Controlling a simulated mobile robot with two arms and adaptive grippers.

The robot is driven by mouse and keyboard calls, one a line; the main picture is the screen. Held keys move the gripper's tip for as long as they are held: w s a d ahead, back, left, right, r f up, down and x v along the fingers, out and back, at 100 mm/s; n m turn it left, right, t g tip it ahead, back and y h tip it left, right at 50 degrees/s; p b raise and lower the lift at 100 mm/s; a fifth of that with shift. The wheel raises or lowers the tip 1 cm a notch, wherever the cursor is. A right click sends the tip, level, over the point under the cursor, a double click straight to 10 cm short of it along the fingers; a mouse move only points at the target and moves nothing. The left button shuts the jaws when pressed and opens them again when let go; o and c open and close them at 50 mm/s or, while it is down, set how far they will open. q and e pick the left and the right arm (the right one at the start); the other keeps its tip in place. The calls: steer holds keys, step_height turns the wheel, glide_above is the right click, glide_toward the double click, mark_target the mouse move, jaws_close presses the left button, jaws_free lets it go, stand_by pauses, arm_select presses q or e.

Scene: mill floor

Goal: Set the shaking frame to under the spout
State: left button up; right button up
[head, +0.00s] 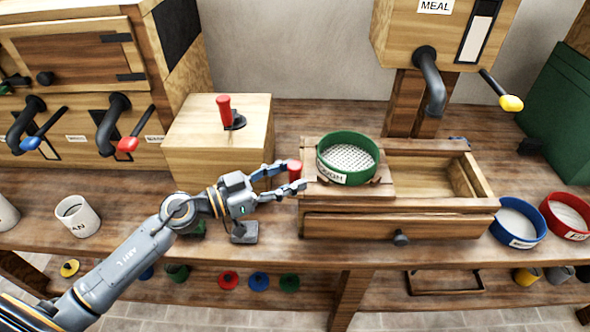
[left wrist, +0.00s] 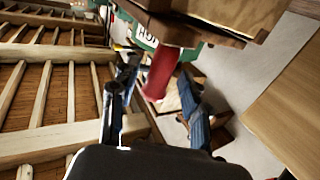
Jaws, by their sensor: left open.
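The shaking frame (head: 381,188) is a wooden slide on the left end of a wooden box (head: 350,224), carrying a green sieve (head: 330,172) with a label. A red knob (head: 294,169) sticks out at the frame's left end. The spout (head: 432,90) is a dark bent pipe under the MEAL bin, to the right of the sieve and above the box. My left gripper (head: 291,177) is open, its fingers on either side of the red knob. The left wrist view shows the knob (left wrist: 162,72) between the open fingers (left wrist: 160,95); contact cannot be told.
The box's right part is open and empty. A yellow-tipped lever (head: 509,103) sticks out beside the spout. Blue (head: 519,222) and red (head: 567,215) sieves stand right of the box. A wooden block with a red handle (head: 224,108) stands behind my left gripper.

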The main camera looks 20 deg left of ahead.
arm_select(q)
steer(key=shift+x, duration=0.9)
steer(key=shift+c, duration=0.4)
jaws_close()
steer(key=shift+d, duration=0.1)
